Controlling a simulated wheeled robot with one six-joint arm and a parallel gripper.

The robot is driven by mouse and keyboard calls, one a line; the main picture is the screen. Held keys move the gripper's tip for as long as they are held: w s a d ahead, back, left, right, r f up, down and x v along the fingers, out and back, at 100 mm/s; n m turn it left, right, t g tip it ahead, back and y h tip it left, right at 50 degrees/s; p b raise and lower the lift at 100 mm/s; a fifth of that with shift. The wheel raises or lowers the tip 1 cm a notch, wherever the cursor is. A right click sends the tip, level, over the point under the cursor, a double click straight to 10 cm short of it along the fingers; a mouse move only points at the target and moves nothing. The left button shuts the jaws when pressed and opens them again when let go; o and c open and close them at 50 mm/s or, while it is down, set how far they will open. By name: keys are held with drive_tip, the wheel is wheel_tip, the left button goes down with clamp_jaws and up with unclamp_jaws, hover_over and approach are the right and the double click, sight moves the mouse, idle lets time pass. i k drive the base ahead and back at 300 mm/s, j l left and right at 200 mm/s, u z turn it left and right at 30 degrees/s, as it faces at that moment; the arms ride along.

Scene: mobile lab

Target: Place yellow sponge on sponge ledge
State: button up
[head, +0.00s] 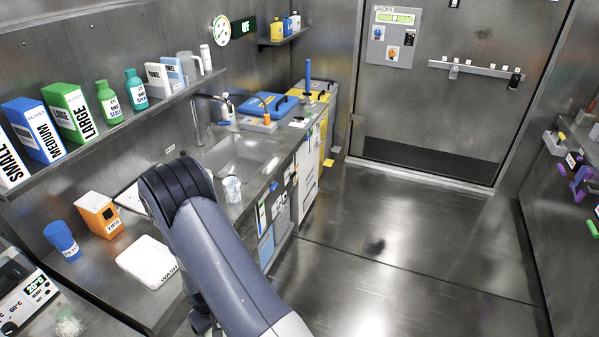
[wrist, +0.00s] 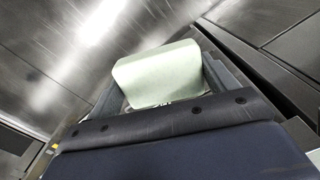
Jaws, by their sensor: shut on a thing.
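In the wrist view, my gripper (wrist: 160,98) is shut on a pale green, rounded block (wrist: 158,72). The block is held between the fingers, and its lower part is hidden by the gripper. It looks pale green rather than yellow, so I cannot tell for sure that it is the yellow sponge. In the head view my arm covers the gripper and the held block. I cannot make out a sponge ledge for certain in either view.
A sink (head: 238,155) is set in the counter at left, with a clear beaker (head: 232,189) on its near edge. A white mat (head: 146,261), an orange box (head: 99,214) and a blue cup (head: 62,240) are nearer. The floor (head: 380,260) at right is mostly open.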

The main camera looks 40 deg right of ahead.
sight(290, 135)
drive_tip(key=i+l, duration=0.2)
drive_tip(key=l, duration=0.3)
drive_tip(key=i+l+z, duration=0.1)
drive_tip(key=i+l, duration=0.15)
drive_tip(key=l, duration=0.25)
drive_tip(key=i+l, duration=0.2)
drive_tip(key=l, duration=0.3)
drive_tip(key=i+l+z, duration=0.1)
drive_tip(key=i+l, duration=0.15)
drive_tip(key=l, duration=0.25)
drive_tip(key=i+l, duration=0.25)
drive_tip(key=l, duration=0.2)
drive_tip(key=i+l+z, duration=0.1)
drive_tip(key=i+l, duration=0.15)
drive_tip(key=l, duration=0.25)
drive_tip(key=i+l, duration=0.25)
drive_tip(key=l, duration=0.2)
drive_tip(key=z, duration=0.05)
